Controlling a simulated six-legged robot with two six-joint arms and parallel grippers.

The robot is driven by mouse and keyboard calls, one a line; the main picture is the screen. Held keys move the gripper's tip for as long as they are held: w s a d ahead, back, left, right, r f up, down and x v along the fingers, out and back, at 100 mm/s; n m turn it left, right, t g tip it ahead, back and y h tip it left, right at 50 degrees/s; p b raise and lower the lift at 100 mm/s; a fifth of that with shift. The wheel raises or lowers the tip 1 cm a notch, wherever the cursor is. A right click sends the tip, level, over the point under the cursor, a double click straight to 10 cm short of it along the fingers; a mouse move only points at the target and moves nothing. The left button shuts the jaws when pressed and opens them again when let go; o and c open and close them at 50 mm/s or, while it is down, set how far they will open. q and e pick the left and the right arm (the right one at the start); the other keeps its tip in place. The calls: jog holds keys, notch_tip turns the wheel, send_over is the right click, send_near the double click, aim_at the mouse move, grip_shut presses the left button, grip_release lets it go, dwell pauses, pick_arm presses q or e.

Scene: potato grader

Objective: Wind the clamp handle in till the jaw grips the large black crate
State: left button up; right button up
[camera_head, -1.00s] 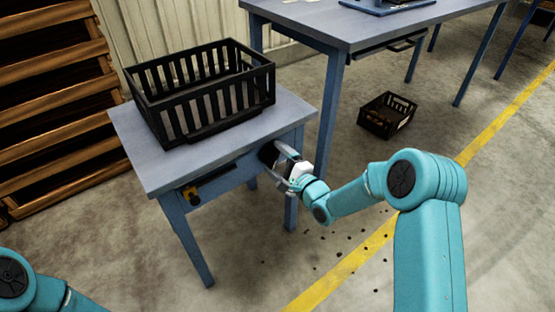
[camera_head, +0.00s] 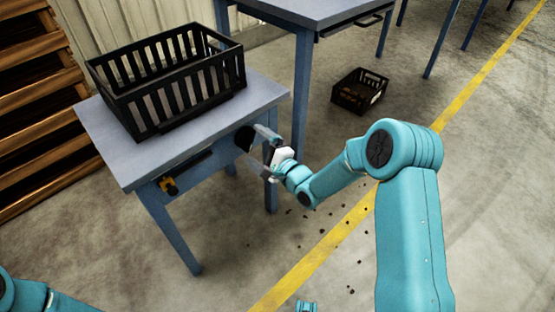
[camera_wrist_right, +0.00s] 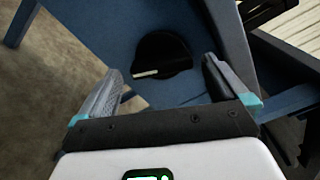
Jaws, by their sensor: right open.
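The large black crate (camera_head: 172,85) stands on the blue-grey small table (camera_head: 95,125) in the head view. A black round part (camera_head: 243,138), perhaps the clamp handle's wheel, is on the table's right side. In the right wrist view it is a dark disc (camera_wrist_right: 163,50) with a pale bar at its lower edge. My right gripper (camera_head: 257,151) is open around the line to this disc; its fingers (camera_wrist_right: 162,70) point at it, with nothing seen between them. Whether they touch it I cannot tell. The clamp jaw is not clearly seen. My left gripper is out of view.
A taller blue table (camera_head: 300,12) stands behind. A small black crate (camera_head: 360,91) is on the floor, with dark lumps scattered nearer. Wooden pallets (camera_head: 40,110) stack at the left.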

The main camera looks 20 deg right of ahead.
jog(key=p+v, duration=0.2)
jog(key=v, duration=1.2)
jog(key=shift+s+p, duration=0.2)
jog(key=shift+p, duration=0.15)
jog(key=shift+r, duration=0.1)
jog(key=a+f+n+g+y, duration=0.1)
jog(key=a+f+g+y, duration=0.1)
jog(key=a, duration=0.6)
jog(key=s+a+f+n+g+h, duration=0.2)
jog(key=s+a+f+n+g, duration=0.25)
jog(key=f, duration=0.45)
jog(key=s+f+n+g+h, duration=0.1)
jog(key=s+f+n+g, duration=0.35)
jog(key=s, duration=0.35)
jog(key=s+f+n+g+h, duration=0.1)
jog(key=s+f+n+g, duration=0.4)
jog(key=s, duration=0.3)
notch_tip(320, 180, up, 29)
jog(key=n+p, duration=0.2)
jog(key=p, duration=2.7)
jog(key=shift+s+d+r+g, duration=0.15)
jog(key=shift+s+g, duration=0.15)
